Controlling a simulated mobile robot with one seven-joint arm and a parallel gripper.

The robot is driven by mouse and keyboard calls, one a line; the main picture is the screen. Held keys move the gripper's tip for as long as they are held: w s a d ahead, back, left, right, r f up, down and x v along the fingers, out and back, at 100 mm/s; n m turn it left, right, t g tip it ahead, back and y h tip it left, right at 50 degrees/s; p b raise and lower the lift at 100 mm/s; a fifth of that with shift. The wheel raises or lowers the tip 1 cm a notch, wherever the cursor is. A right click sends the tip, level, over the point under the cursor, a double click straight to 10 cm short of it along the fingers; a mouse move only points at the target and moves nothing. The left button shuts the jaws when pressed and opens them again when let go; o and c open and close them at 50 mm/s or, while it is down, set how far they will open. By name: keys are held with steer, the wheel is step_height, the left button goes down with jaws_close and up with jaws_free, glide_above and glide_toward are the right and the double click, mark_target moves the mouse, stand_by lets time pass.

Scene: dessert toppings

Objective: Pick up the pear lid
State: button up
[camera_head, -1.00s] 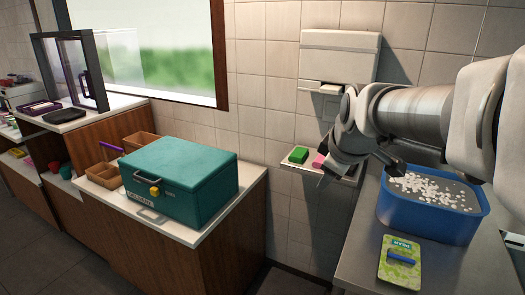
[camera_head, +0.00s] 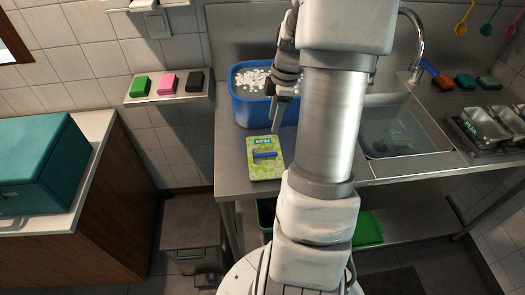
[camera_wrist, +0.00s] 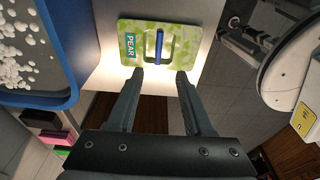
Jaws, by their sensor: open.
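The pear lid (camera_head: 265,168) is a flat green patterned rectangle with a "PEAR" label and a blue handle (camera_head: 265,155). It lies on the steel counter (camera_head: 231,172) near its front left edge. In the wrist view the lid (camera_wrist: 190,35) is at the top middle, with its blue handle (camera_wrist: 158,47) upright in the picture. My gripper (camera_wrist: 160,75) is open and empty, its two fingertips at the lid's near edge in that picture, one either side of the handle's line. In the head view my gripper (camera_head: 284,112) is behind the lid, partly hidden by my arm.
A blue tub (camera_head: 249,108) with white bits stands behind the lid. A sink (camera_head: 395,135) with a faucet (camera_head: 415,45) is to the right. Green, pink and black sponges sit on a wall shelf (camera_head: 135,98) at left. A teal box (camera_head: 40,165) is far left.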

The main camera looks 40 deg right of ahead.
mark_target(265, 154)
steer(key=f, duration=0.4)
steer(key=w+a+f, duration=0.1)
steer(key=f, duration=0.8)
steer(key=shift+w+a+f, duration=0.1)
steer(key=shift+w+a, duration=0.1)
steer(key=shift+a, duration=0.2)
steer(key=shift+c, duration=0.3)
jaws_close()
